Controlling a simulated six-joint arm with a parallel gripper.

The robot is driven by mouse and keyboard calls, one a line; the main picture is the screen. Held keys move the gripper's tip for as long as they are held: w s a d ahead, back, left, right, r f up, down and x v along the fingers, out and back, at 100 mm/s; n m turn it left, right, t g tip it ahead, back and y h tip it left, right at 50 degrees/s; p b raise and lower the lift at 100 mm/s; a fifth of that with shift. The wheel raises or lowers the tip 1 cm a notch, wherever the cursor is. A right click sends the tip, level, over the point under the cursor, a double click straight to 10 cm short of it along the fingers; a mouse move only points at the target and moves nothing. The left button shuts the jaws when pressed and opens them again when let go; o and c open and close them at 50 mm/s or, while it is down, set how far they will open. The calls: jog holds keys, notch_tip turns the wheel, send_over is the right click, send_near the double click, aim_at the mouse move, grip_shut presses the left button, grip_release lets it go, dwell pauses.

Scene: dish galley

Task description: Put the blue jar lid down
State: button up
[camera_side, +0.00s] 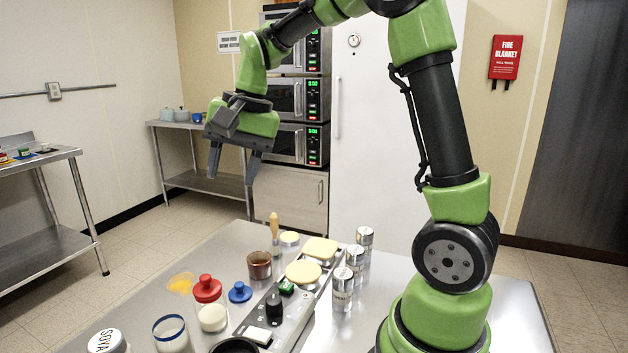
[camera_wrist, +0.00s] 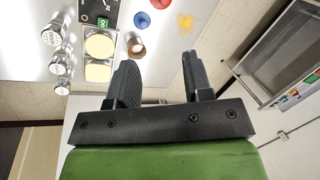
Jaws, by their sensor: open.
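The blue jar lid (camera_side: 240,292) lies on the metal table, right of a red-lidded jar in the side view, with its knob up. In the wrist view the blue lid (camera_wrist: 142,20) shows near the top, left of the red one. My gripper (camera_side: 231,176) is open and empty, raised high above the far part of the table. In the wrist view its two fingers (camera_wrist: 160,78) stand apart with nothing between them. The gripper is well clear of the lid.
Metal shakers (camera_side: 342,289) and a tray unit with yellow pads (camera_side: 303,272) stand to the right.

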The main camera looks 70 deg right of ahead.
jog(key=s+a+r+n+t, duration=0.1)
jog(key=s+a+n+t, duration=0.1)
jog(key=s, duration=0.6)
jog(key=s+a+r+n+t, duration=0.2)
jog(key=s+a+n, duration=0.3)
jog(key=s, duration=0.3)
jog(key=shift+s, duration=0.3)
